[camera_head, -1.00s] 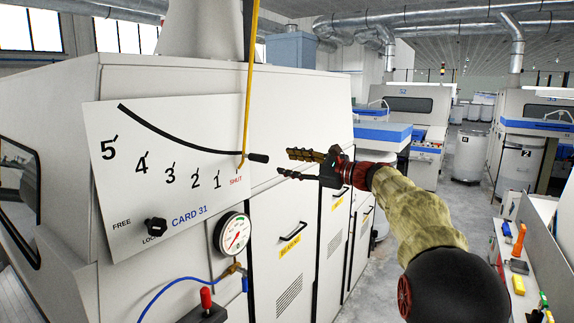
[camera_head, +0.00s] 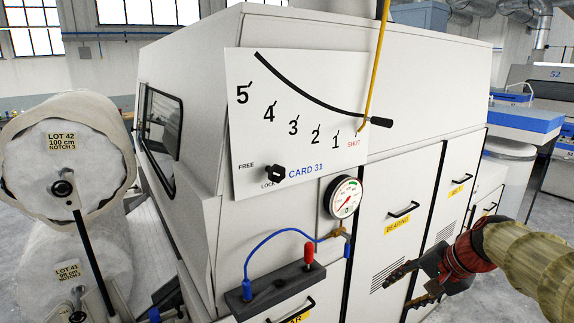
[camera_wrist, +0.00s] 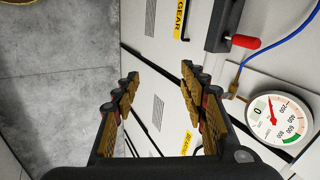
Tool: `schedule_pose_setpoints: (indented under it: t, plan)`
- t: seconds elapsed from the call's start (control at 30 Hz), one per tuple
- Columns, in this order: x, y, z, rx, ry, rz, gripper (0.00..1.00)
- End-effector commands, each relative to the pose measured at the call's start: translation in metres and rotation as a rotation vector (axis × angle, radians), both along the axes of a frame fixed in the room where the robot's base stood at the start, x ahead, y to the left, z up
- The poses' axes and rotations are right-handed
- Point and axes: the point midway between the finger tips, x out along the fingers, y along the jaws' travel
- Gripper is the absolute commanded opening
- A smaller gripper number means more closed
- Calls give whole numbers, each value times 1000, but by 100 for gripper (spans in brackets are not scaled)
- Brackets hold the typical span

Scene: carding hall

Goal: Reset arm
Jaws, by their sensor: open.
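My gripper (camera_head: 412,287) is at the lower right of the head view, in front of the cabinet doors of the white machine marked CARD 31 (camera_head: 345,25). In the wrist view my gripper (camera_wrist: 158,95) is open, with nothing between its fingers. The jaws appear apart from the machine, though the exact gap is hard to tell. A yellow lever (camera_head: 374,80) with a black handle points at SHUT on the numbered panel (camera_head: 270,125). The black knob (camera_head: 275,173) sits between FREE and LOCK; its exact setting is hard to read.
A pressure gauge (camera_head: 343,197) and a red-handled switch block (camera_head: 275,291) with a blue hose (camera_head: 262,243) project from the machine front. Large rolls labelled LOT 42 (camera_head: 62,165) and LOT 41 (camera_head: 75,265) stand at left. Bare floor (camera_wrist: 55,85) shows in the wrist view.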

Motion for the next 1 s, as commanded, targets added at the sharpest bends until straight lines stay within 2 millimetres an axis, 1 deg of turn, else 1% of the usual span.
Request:
schedule_pose_setpoints:
  t: [0.03,0.07,0.1,0.17,0.2,0.27,0.3,0.4,0.5,0.6,0.73,0.83,1.0]
  plan:
    - [-31,13,-24,-85,12,81,43]
    - [-49,17,-34,-135,19,127,43]
    - [-70,22,-47,-199,27,188,43]
    - [-101,29,-66,-288,36,274,43]
    - [-121,33,-78,-344,40,329,43]
    - [-148,37,-96,-421,41,404,43]
    - [-165,40,-107,-469,38,448,43]
    - [-202,48,-133,-567,22,539,43]
    - [-227,57,-153,-630,-15,598,43]
    - [-239,71,-159,-653,-77,631,43]
    - [-241,84,-156,-670,-142,655,43]
    - [-241,88,-157,-669,-150,667,43]
    - [-241,88,-155,-668,-150,669,43]
